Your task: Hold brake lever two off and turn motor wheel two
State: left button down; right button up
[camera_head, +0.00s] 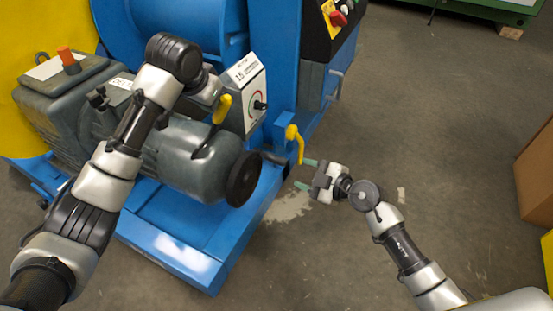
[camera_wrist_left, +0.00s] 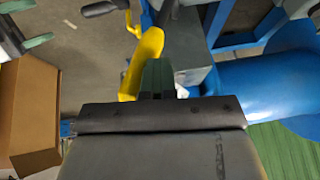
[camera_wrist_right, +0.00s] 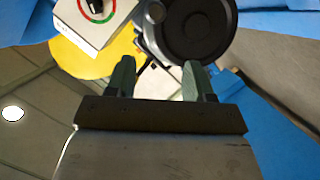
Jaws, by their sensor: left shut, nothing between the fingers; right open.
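The grey motor (camera_head: 185,155) carries a yellow lever (camera_head: 222,108) on top and a black wheel (camera_head: 243,179) at its near end. A second yellow lever (camera_head: 296,140) sits on the blue frame to the right. My left gripper (camera_wrist_left: 158,78) is shut and empty, right beside the motor's yellow lever, which shows large in the left wrist view (camera_wrist_left: 145,60). Whether they touch is unclear. My right gripper (camera_head: 304,174) is open and empty, to the right of the wheel and apart from it. The wheel also shows ahead of its fingers in the right wrist view (camera_wrist_right: 195,28).
A white dial box (camera_head: 243,92) stands behind the motor, beside a blue post. The blue base (camera_head: 175,245) runs under the motor. A cardboard box (camera_head: 538,180) stands at the far right. The floor right of the machine is mostly clear.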

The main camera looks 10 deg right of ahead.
aim_at(284, 163)
jog(key=shift+w+d+f+h, duration=0.3)
jog(key=shift+w+d, duration=0.15)
jog(key=shift+d, duration=0.2)
jog(key=x, duration=1.2)
grip_shut()
